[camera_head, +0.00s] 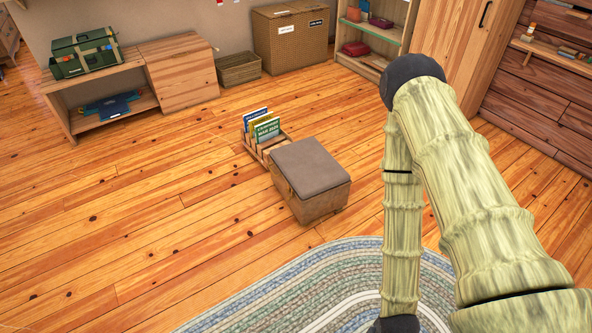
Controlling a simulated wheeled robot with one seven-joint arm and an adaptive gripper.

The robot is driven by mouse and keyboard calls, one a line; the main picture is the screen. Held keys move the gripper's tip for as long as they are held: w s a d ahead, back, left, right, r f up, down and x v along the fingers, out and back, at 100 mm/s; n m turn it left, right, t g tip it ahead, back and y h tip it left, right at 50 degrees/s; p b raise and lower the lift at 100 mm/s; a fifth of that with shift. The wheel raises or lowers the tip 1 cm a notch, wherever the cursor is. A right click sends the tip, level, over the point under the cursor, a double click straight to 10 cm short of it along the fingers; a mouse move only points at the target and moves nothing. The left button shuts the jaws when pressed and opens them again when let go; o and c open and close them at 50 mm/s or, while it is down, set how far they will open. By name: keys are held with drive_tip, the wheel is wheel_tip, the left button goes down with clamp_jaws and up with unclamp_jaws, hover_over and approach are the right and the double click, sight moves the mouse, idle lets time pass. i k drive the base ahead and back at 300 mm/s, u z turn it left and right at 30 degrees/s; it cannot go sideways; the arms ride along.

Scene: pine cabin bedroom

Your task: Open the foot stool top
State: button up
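The foot stool (322,206) stands on the wooden floor near the middle of the view, a box with woven-looking tan sides. Its grey-brown padded top (312,166) lies flat on the box and looks closed. My bamboo-patterned arm fills the right side, bent at a dark joint above and to the right of the stool. The arm runs down out of the bottom edge. My gripper is not in view, so its state and its distance from the stool are hidden.
A small wooden rack (253,148) with several books stands right behind the stool. A braided oval rug (300,290) lies in front. A low bench (68,115), a wicker hamper (290,40), a basket (238,69) and shelves (362,33) line the back. Open floor lies left.

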sight(310, 170)
drive_tip(key=u, duration=0.5)
drive_tip(key=i, duration=1.85)
drive_tip(key=u, duration=0.35)
